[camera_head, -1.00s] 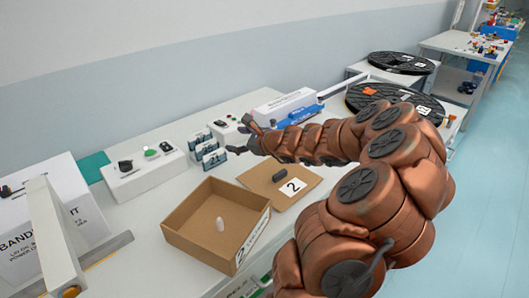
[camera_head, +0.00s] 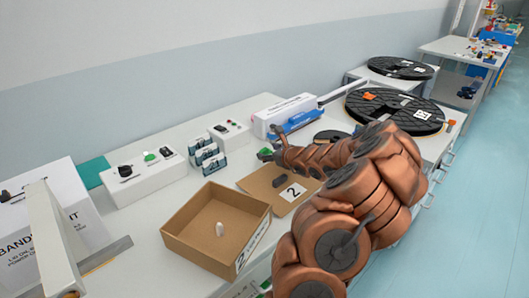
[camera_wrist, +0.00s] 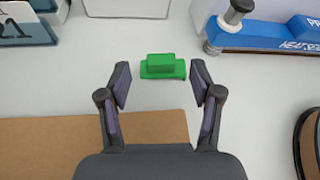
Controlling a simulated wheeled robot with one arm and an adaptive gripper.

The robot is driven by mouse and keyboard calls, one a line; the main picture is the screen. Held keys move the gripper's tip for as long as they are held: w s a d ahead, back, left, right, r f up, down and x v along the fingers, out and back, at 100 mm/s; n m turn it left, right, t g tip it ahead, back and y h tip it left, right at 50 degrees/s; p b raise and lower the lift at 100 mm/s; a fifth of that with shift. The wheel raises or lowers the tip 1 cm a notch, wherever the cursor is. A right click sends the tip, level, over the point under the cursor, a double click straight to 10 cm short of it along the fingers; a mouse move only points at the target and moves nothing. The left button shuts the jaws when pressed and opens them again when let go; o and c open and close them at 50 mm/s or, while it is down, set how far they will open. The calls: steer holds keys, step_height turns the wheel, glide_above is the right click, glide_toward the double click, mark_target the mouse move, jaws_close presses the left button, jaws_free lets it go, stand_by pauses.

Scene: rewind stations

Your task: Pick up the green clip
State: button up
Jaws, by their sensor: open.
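The green clip (camera_wrist: 162,67) lies on the white table, just ahead of my open fingertips in the wrist view. It also shows in the head view (camera_head: 265,152) as a small green spot by my gripper (camera_head: 272,147). In the wrist view my gripper (camera_wrist: 160,78) is open and empty, with one finger on each side of the line to the clip. The clip sits roughly centred between them and touches neither finger.
A cardboard sheet (camera_wrist: 60,145) lies under the gripper's left side. A blue heat sealer (camera_wrist: 265,37) stands at right, and blue-white holders (camera_wrist: 22,25) at left. An open cardboard box (camera_head: 190,225) holds a pale, upright piece.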

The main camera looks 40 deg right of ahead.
mark_target(265, 152)
steer(key=shift+x, duration=1.4)
steer(key=c, duration=0.9)
steer(key=shift+c, duration=0.2)
steer(key=shift+r, duration=0.15)
